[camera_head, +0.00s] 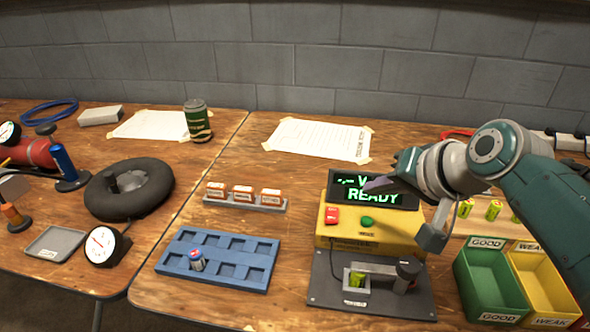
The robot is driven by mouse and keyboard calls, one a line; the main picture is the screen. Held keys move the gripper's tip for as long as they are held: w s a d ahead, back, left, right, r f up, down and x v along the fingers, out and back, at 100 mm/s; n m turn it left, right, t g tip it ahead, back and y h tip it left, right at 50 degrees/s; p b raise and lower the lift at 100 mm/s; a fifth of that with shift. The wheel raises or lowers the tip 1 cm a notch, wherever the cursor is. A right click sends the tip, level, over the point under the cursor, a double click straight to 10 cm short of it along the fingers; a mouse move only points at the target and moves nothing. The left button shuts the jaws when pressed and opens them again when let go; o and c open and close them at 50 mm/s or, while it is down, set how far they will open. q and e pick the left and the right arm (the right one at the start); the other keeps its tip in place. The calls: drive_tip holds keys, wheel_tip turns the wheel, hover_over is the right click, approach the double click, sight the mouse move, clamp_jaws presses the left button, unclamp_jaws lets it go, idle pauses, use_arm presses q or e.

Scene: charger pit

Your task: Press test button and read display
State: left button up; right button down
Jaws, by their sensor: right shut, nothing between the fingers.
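The yellow tester (385,236) stands on the right table. Its black display (345,185) shows green text reading "-.-- V" and "READY"; the gripper covers part of the upper line. A red button (332,215) and a round green button (367,221) sit on the front below the display; their small labels are hard to read. A green battery (357,279) sits in the cradle on the dark plate (324,290) in front. My right gripper (378,184) is shut and empty, in front of the display and above the green button. My left gripper is out of view.
A blue tray (172,262) holds one blue battery (197,260). Right of the tester are a green GOOD bin (487,282), a yellow WEAK bin (542,282) and several green batteries (494,209). A grey rack (245,204) with small boxes stands behind the tray.

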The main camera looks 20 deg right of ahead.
sight(367, 221)
wheel_tip(367, 221, down, 4)
drive_tip(key=b, duration=0.2)
drive_tip(key=shift+f+b, duration=0.1)
drive_tip(key=shift+b, duration=0.25)
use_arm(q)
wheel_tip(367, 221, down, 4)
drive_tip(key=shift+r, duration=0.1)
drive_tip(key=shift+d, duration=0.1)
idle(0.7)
use_arm(e)
drive_tip(key=shift+f, duration=0.1)
idle(0.4)
drive_tip(key=shift+f, duration=0.3)
